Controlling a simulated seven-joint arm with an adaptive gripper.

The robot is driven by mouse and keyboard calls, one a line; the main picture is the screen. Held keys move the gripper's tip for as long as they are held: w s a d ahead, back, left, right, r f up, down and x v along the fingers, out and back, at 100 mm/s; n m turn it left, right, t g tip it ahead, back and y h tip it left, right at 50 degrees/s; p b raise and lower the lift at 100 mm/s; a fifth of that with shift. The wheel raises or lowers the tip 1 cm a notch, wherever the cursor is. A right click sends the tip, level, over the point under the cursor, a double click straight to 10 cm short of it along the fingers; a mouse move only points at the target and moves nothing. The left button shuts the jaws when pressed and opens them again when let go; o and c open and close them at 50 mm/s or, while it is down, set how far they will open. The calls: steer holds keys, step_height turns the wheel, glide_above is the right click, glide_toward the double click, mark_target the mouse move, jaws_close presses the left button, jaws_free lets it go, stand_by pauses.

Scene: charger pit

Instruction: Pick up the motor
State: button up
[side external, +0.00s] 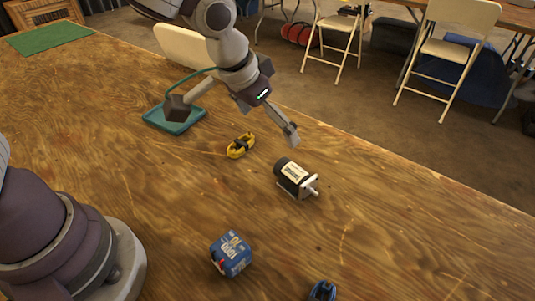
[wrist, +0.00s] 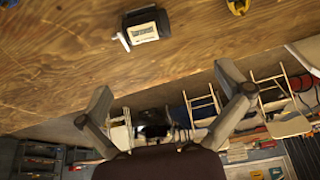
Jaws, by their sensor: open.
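The motor (side external: 295,178) is a black cylinder with a white label, a silver end plate and a shaft, lying on the wooden table. In the wrist view the motor (wrist: 144,25) lies near the top, its shaft toward the left. My gripper (side external: 291,138) is above the table, just behind the motor in the side view, and does not touch it. In the wrist view my gripper (wrist: 166,88) has its fingers spread wide with nothing between them.
A yellow-and-black object (side external: 240,146) lies left of the motor. A blue box (side external: 231,254) and a small blue part (side external: 322,291) are nearer the camera. The table right of the motor is clear.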

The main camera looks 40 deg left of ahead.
mark_target(296, 168)
steer(key=x, duration=0.4)
steer(key=d+x, duration=0.1)
steer(key=x, duration=0.3)
steer(key=d+x, duration=0.1)
steer(key=x, duration=0.4)
steer(key=shift+s+d+f, duration=0.1)
steer(key=shift+s, duration=0.1)
steer(key=c, duration=1)
